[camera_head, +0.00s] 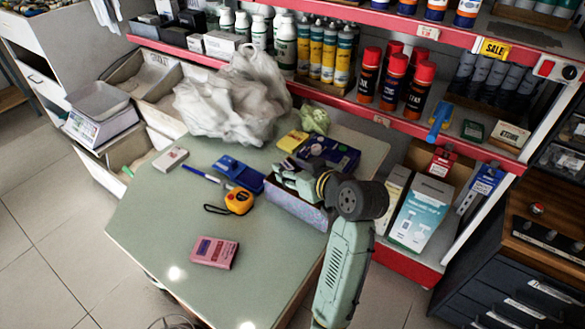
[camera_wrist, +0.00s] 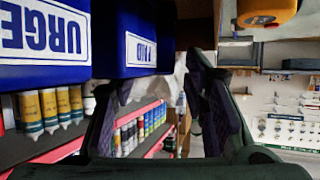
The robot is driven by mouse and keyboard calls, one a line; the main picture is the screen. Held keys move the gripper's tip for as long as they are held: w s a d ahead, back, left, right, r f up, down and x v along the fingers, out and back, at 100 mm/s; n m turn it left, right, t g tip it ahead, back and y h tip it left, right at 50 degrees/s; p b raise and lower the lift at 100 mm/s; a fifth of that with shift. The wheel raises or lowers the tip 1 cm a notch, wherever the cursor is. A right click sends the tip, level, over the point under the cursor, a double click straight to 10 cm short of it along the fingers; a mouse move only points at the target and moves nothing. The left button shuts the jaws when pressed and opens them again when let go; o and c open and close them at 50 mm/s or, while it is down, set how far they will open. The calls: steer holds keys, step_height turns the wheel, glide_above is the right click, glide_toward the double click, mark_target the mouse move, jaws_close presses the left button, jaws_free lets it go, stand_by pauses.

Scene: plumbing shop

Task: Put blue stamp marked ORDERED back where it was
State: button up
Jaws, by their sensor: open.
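No stamp with a readable ORDERED label shows. In the head view, blue stamp-like blocks (camera_head: 238,172) lie on the green table beside my wrist. In the wrist view, which looks upside down, one blue block (camera_wrist: 45,62) reads URGE, cut off by the picture edge. A second blue block (camera_wrist: 140,15) reads PAID. A blue thing (camera_head: 439,120) stands on the red-edged shelf; its label is unreadable. My gripper (camera_wrist: 165,85) is open, its dark fingers apart, with nothing visible held between them.
An orange tape measure (camera_head: 239,201) also shows in the wrist view (camera_wrist: 265,12). A crumpled plastic bag (camera_head: 235,100), spray cans (camera_head: 395,80) and the shelf bound the back. The table's left front is clear.

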steer(key=shift+r, duration=0.1)
steer(key=shift+s+d+r, duration=0.1)
steer(key=shift+r, duration=0.05)
steer(key=b+v, duration=0.1)
steer(key=v, duration=1)
steer(key=shift+s+d+r, duration=0.15)
steer(key=shift+s+d, duration=0.05)
steer(key=shift+s, duration=0.05)
steer(key=shift+c, duration=0.2)
stand_by(0.6)
